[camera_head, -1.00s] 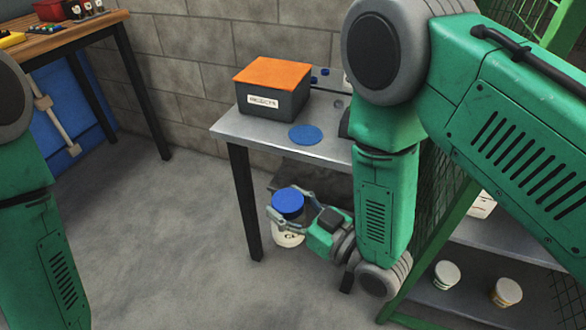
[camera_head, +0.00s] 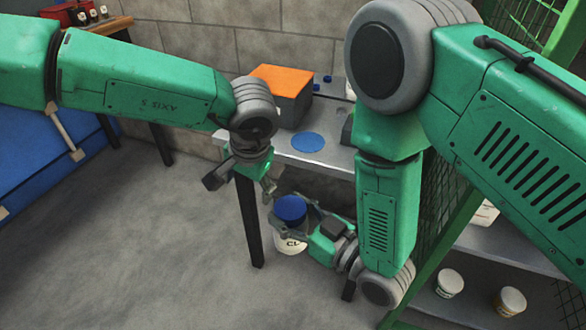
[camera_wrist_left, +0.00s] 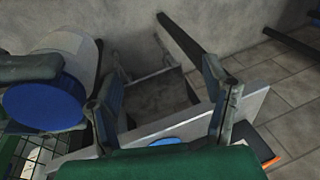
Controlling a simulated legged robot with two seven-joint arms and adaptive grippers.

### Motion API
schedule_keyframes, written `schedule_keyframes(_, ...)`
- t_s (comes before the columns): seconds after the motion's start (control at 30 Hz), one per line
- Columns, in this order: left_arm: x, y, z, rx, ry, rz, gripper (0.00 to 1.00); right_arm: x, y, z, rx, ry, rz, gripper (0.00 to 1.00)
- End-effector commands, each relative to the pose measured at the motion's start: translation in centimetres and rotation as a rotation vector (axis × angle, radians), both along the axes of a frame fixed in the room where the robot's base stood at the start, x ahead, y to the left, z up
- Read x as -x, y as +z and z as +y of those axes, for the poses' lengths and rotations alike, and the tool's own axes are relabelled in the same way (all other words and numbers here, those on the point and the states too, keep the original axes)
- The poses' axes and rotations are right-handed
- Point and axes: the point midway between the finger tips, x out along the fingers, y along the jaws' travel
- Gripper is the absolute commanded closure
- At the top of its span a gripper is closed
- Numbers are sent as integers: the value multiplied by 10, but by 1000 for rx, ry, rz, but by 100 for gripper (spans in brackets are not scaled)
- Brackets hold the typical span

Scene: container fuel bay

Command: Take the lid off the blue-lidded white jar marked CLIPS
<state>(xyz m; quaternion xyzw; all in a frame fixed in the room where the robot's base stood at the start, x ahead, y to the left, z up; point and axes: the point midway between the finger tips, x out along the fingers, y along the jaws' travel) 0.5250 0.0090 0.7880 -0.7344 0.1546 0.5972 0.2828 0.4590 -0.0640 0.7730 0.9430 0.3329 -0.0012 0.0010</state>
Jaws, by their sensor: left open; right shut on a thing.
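The white jar (camera_head: 291,243) with lettering that starts "CL" is held in the air in front of the metal table. Its blue lid (camera_head: 290,208) is on top. My right gripper (camera_head: 291,221) is shut around the jar from the right. My left gripper (camera_head: 268,190) is open and empty, just above and to the left of the lid, apart from it. In the left wrist view the open left fingers (camera_wrist_left: 165,110) show no object between them. The blue lid (camera_wrist_left: 45,101) and the white jar (camera_wrist_left: 75,50) lie to their left.
The metal table (camera_head: 330,153) holds a grey box with an orange lid (camera_head: 280,79) and a round blue disc (camera_head: 308,142). White tubs (camera_head: 449,282) stand on a low shelf at the right. The floor (camera_head: 130,240) at the left is clear.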

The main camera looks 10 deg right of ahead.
Motion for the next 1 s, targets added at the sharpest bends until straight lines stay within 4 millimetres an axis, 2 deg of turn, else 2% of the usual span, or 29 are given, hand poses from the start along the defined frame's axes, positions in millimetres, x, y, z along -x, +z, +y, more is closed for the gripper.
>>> schedule_keyframes(0.03,-2,20,-13,36,-31,44,32,0,0,0,-1,0,-1,100)
schedule_keyframes(0.07,-1,31,-20,57,-57,75,32,0,0,0,-1,0,-1,100)
schedule_keyframes(0.1,9,41,-32,64,-103,107,32,0,0,0,-1,0,-1,100)
schedule_keyframes(0.3,49,74,-70,74,-248,211,32,0,0,0,-1,0,-1,100)
schedule_keyframes(0.43,61,84,-80,80,-294,244,32,0,0,0,-1,0,-1,100)
schedule_keyframes(0.57,65,79,-83,80,-309,256,32,0,0,0,-1,0,-1,100)
schedule_keyframes(1.0,65,17,-83,79,-308,254,32,0,0,0,-1,0,-1,100)
